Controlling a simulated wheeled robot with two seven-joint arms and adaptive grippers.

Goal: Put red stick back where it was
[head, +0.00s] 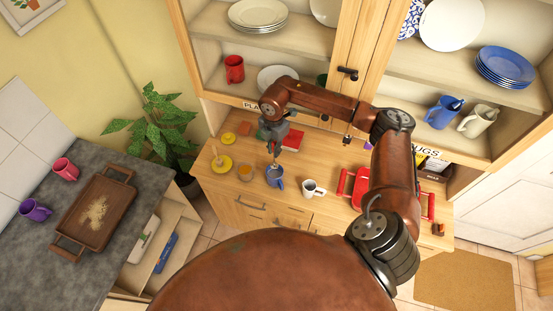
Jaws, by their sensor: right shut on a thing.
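My right gripper (274,149) points down over the wooden cabinet top and is shut on a thin stick, taken as the red stick (276,161). The stick is small and partly hidden by the fingers, so its colour is hard to make out. Its lower end is just above or at the mouth of a blue mug (275,178); I cannot tell whether it is inside. A white mug (312,189) with dark contents stands to the right of the blue one. My left gripper is not in view.
An amber bowl (246,173), yellow discs (222,164) and a red box (293,139) are close by on the cabinet top (240,200). A red tray (362,188) lies to the right. Shelves with plates (258,13) rise behind. A wooden tray (94,211) sits on the left counter.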

